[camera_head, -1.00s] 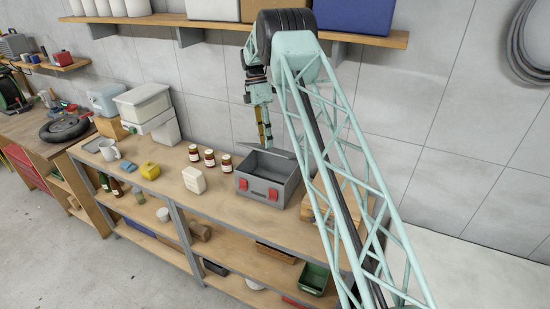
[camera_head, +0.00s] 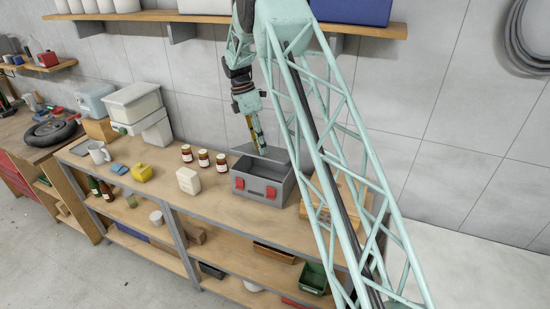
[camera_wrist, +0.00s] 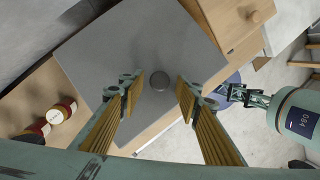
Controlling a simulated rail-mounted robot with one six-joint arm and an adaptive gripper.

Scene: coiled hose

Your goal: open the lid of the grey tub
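The grey tub (camera_head: 258,188) with two red latches stands on the bench in the head view. Its dark inside shows, and a grey panel rises at its back, looking like the lid tilted up. In the head view my gripper (camera_head: 260,148) points down at the back of the tub.
Several red-labelled jars (camera_head: 203,158) and a white container (camera_head: 188,181) stand left of the tub. A wooden box (camera_head: 318,205) is close on its right, partly behind my arm. A lidded pale bin (camera_head: 132,105) stands farther left. A wall shelf (camera_head: 200,25) runs above.

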